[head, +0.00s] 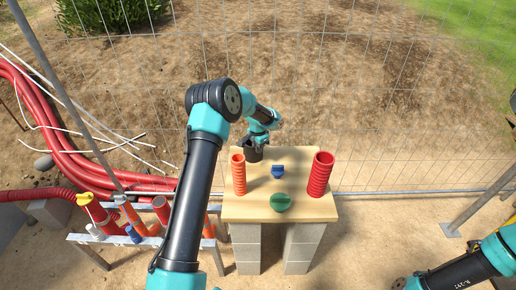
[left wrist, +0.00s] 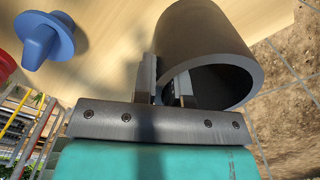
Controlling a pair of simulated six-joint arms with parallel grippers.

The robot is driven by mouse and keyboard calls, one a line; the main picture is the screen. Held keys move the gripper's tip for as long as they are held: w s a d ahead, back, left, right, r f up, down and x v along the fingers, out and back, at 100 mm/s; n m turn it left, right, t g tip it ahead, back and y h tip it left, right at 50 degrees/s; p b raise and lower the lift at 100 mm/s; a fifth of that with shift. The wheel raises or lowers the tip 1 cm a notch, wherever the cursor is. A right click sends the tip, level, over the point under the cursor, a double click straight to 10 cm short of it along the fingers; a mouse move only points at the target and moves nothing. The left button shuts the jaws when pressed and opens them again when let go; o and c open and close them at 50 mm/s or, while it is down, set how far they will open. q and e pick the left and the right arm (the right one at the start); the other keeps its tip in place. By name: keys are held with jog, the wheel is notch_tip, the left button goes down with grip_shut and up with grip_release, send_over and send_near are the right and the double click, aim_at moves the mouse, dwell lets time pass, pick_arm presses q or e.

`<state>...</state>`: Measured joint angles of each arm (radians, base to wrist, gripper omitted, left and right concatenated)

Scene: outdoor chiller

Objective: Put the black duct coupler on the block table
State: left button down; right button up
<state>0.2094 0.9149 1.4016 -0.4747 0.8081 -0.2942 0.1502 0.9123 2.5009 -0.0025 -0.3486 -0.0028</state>
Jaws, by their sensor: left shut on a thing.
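The black duct coupler (left wrist: 205,40) is a short, wide dark tube, held in my left gripper (left wrist: 166,88). In the left wrist view one finger is outside its wall and the other is inside its open end. In the head view the coupler (head: 252,155) is at the back left of the block table (head: 240,211), partly hidden by the gripper (head: 259,139). The table is a wooden board on grey blocks. I cannot tell whether the coupler touches the board. My right gripper is not in view; only part of its arm shows at lower right.
On the board stand an orange corrugated tube (head: 238,174), a red corrugated tube (head: 321,174), a blue plug (head: 278,171) and a green cap (head: 280,202). A rack (head: 140,240) with coloured pipes is at left. A wire fence runs behind. The board's front left is bare.

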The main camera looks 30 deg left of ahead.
pick_arm(q)
jog(key=c, duration=1.6)
grip_release()
jog(key=shift+f, duration=0.1)
jog(key=shift+c, duration=0.2)
jog(key=o, duration=0.5)
notch_tip(320, 180, up, 12)
jog(key=shift+r, duration=0.15)
